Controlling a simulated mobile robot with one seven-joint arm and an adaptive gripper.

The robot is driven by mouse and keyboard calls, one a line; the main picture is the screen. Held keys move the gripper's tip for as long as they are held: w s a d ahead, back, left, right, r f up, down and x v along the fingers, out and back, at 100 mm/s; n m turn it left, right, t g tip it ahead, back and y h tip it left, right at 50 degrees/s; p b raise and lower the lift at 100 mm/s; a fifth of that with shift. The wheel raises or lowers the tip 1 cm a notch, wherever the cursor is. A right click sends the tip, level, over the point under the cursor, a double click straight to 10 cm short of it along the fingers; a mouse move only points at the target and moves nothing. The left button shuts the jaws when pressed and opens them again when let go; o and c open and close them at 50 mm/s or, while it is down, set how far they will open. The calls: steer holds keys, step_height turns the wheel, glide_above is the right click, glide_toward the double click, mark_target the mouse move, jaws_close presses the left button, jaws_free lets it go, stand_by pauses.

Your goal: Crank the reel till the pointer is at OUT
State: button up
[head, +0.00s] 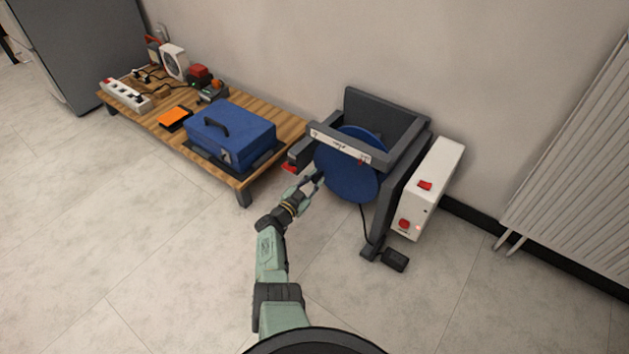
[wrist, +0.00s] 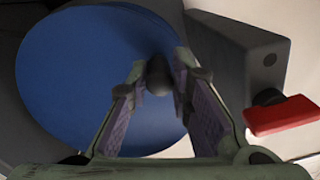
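The reel is a large blue disc (head: 352,184) in a dark grey frame (head: 383,108); its face fills the left of the wrist view (wrist: 75,80). A dark round crank knob (wrist: 158,75) stands out from the disc. My gripper (head: 314,182) is at the disc's left side, its fingers apart on either side of the knob in the wrist view (wrist: 159,72). I cannot tell whether they touch it. A pale scale strip (head: 340,146) with small marks crosses the frame above the disc. Its lettering and pointer are too small to read.
A red-handled part (wrist: 282,116) sits right of my gripper in the wrist view. A white box (head: 430,188) with red switches stands right of the frame. A low wooden table (head: 270,116) with a blue case (head: 232,135) is at left. The front floor is clear.

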mark_target(320, 162)
jaws_close()
steer(key=r+m, duration=0.1)
steer(key=r+m+p, duration=0.1)
steer(key=r, duration=0.1)
steer(key=a+r+m, duration=0.1)
steer(key=m, duration=0.1)
steer(key=shift+w+r+p, duration=0.2)
steer(key=shift+w+p, duration=0.15)
steer(key=shift+p, duration=0.05)
steer(key=o, duration=0.6)
jaws_free()
steer(key=shift+d+f, duration=0.1)
